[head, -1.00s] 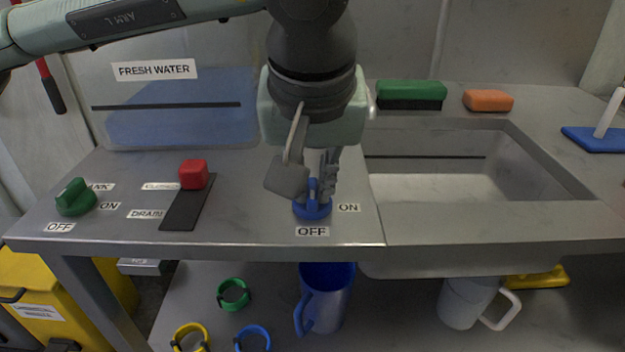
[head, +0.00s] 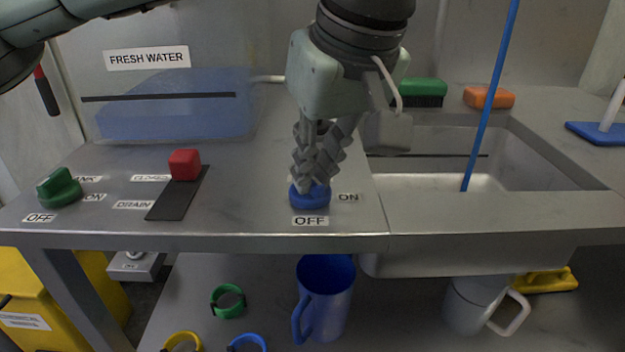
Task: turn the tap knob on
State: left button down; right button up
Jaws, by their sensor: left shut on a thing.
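The blue tap knob (head: 310,198) sits on the metal counter between an OFF label (head: 310,221) in front of it and an ON label (head: 349,197) to its right. My left gripper (head: 310,180) comes down from above and is shut on the knob's grip, its fingers hiding most of it. My right gripper is not in the head view.
A green knob (head: 59,188) and a red slider handle (head: 184,165) stand left on the counter. A blue mug (head: 325,300) and a white mug (head: 478,303) are on the shelf below.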

pick_arm(q)
jog(key=shift+n+y, duration=0.3)
jog(key=shift+n, duration=0.6)
jog(key=shift+w+d+r+n, duration=0.1)
jog(key=shift+n, duration=0.4)
jog(key=shift+d+n+g+y, duration=0.1)
jog(key=shift+n+g+y, duration=0.35)
jog(key=shift+n, duration=0.45)
jog(key=n, duration=0.1)
jog(key=n+g+p, duration=0.1)
jog(key=n, duration=0.2)
jog(key=shift+w+g+y+p, duration=0.3)
jog(key=shift+g+y+p, duration=0.05)
jog(key=shift+p, duration=0.05)
jog(key=shift+w+d+n+g+p, duration=0.15)
jog(key=shift+n+g+p, duration=0.4)
jog(key=shift+n, duration=1.25)
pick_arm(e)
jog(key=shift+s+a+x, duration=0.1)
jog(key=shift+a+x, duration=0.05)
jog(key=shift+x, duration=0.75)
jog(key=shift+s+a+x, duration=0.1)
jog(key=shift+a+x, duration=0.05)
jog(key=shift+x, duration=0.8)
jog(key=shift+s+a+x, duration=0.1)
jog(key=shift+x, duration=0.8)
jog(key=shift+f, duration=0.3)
